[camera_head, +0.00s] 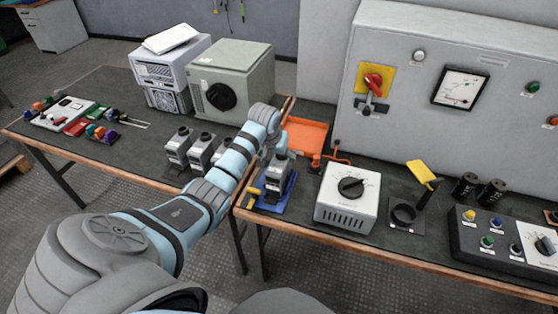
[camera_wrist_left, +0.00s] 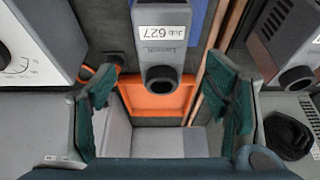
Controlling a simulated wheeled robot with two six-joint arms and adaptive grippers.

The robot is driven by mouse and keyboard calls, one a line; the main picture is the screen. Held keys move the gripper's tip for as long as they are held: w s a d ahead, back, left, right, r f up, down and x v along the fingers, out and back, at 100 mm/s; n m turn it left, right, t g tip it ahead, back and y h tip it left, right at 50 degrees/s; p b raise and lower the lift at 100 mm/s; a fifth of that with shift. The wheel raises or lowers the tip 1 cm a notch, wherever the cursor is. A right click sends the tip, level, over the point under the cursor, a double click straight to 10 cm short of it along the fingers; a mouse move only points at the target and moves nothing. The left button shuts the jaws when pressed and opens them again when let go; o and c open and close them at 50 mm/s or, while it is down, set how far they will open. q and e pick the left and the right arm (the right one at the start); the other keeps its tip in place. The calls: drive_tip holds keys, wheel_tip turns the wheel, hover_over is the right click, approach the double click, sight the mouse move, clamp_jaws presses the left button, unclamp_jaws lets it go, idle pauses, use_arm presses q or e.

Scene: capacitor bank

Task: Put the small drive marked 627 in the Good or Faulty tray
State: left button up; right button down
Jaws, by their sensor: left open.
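The small grey drive marked 627 (camera_wrist_left: 163,35) shows at the top of the left wrist view, its label upside down and its dark round end towards me. In the head view the drive (camera_head: 272,174) stands at the blue tray (camera_head: 267,203). My left gripper (camera_head: 277,153) is just above and behind it. In the left wrist view the green-padded fingers (camera_wrist_left: 165,90) are wide apart, with the drive's round end between their tips and nothing gripped. An orange tray (camera_head: 306,136) lies behind. I cannot read which tray is Good or Faulty. My right gripper is out of view.
Several similar grey drives (camera_head: 200,150) stand on the left table. A white dial box (camera_head: 348,196) stands close right of the blue tray. A large grey cabinet (camera_head: 455,75) rises behind the bench. A gap separates the two tables near my left forearm.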

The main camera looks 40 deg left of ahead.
sight(278, 162)
use_arm(q)
drive_tip(key=b+x, duration=0.2)
drive_tip(key=x, duration=0.5)
drive_tip(key=shift+a+f+b, duration=0.15)
drive_tip(key=shift+f+b, duration=0.1)
drive_tip(key=shift+b, duration=0.15)
drive_tip(key=shift+r, duration=0.1)
drive_tip(key=shift+c, duration=0.4)
clamp_jaws()
